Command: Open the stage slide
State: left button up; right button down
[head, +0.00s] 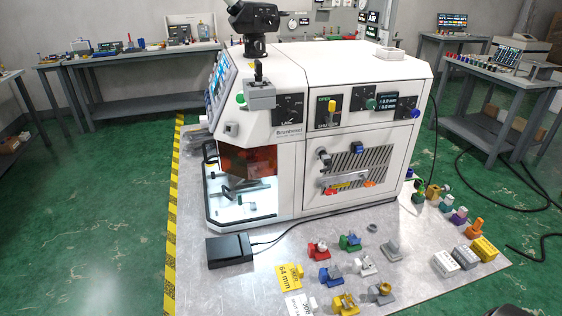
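A slatted panel (362,160) on the right side face carries a blue-topped knob (357,148) and a metal bar with red, yellow and orange parts. I cannot tell for certain which part is the stage slide. Neither of my grippers is clearly in view.
A black box (229,249) with a cable lies before the machine. Several coloured fixtures, a yellow 64 mm card (289,276), and white and yellow blocks (484,249) occupy the platform's front and right. Yellow-black tape marks its left edge. Green floor at left is clear; cables cross the right floor.

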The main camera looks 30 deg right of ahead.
aim_at(237, 184)
jog(key=z, duration=0.7)
jog(key=i+l+z, duration=0.35)
jog(key=k+j, duration=0.05)
